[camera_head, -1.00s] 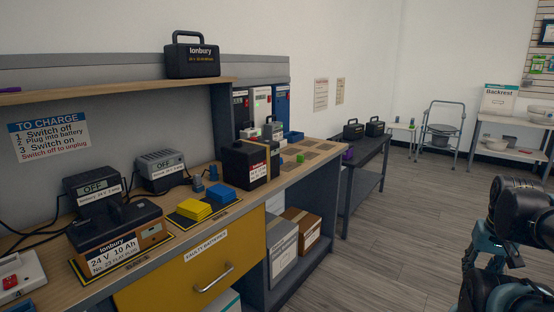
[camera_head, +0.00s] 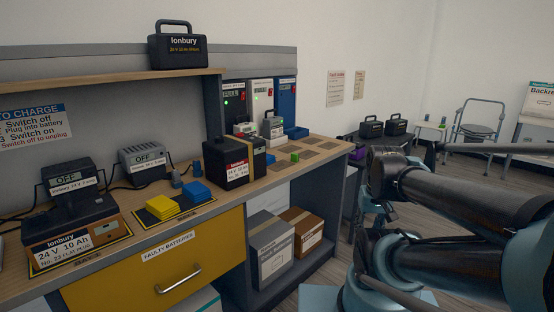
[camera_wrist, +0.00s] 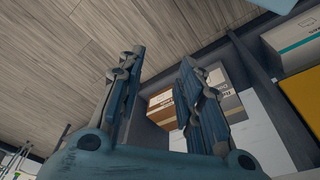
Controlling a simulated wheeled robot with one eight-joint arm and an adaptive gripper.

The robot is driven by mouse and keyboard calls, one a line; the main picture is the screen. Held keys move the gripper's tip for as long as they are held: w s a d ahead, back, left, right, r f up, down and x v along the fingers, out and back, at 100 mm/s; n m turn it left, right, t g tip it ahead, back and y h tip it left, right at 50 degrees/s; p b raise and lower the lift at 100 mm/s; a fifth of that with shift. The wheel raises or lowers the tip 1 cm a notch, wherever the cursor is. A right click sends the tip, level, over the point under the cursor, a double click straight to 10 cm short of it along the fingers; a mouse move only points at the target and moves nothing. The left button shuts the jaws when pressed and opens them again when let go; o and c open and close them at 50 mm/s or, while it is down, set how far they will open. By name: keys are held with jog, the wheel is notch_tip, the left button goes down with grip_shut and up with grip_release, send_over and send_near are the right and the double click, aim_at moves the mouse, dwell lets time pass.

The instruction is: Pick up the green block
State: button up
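The small green block (camera_head: 295,157) sits on the wooden bench top, right of a black battery with a yellow strap, near darker square patches. In the wrist view my gripper (camera_wrist: 162,68) is open, its two blue-grey fingers apart with nothing between them. The wrist view looks toward the wood floor and the boxes under the bench; the green block does not show there. In the head view my arm is at the right, over the floor and apart from the block; I cannot make out the fingertips there.
The black strapped battery (camera_head: 233,162) stands left of the block. A blue tray (camera_head: 297,132) and a small grey charger (camera_head: 272,127) are behind it. Yellow (camera_head: 161,207) and blue (camera_head: 196,192) blocks lie further left.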

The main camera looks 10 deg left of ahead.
jog(key=shift+w+d, duration=0.2)
jog(key=shift+o, duration=0.6)
jog(key=shift+o, duration=0.6)
jog(key=shift+s+r, duration=0.2)
jog(key=shift+s, duration=0.05)
jog(key=w+a+r+n+y, duration=0.1)
jog(key=w+a+r+n, duration=0.4)
jog(key=w+r, duration=0.65)
jog(key=w+a+r+n+y, duration=0.2)
jog(key=w+a+r+n, duration=0.35)
jog(key=w, duration=0.85)
jog(key=w+a+r+n, duration=0.1)
jog(key=w+a+r, duration=0.2)
jog(key=w, duration=0.3)
jog(key=w+a+r+n, duration=0.1)
jog(key=w+a+r, duration=0.25)
jog(key=w, duration=0.25)
jog(key=y, duration=0.1)
send_over(295, 157)
jog(key=d, duration=0.3)
notch_tip(295, 157, down, 12)
jog(key=shift+s+d+r, duration=0.1)
jog(key=shift+d+r, duration=0.05)
jog(key=shift+r, duration=0.1)
jog(key=shift+a+x, duration=0.2)
jog(key=shift+x, duration=2.4)
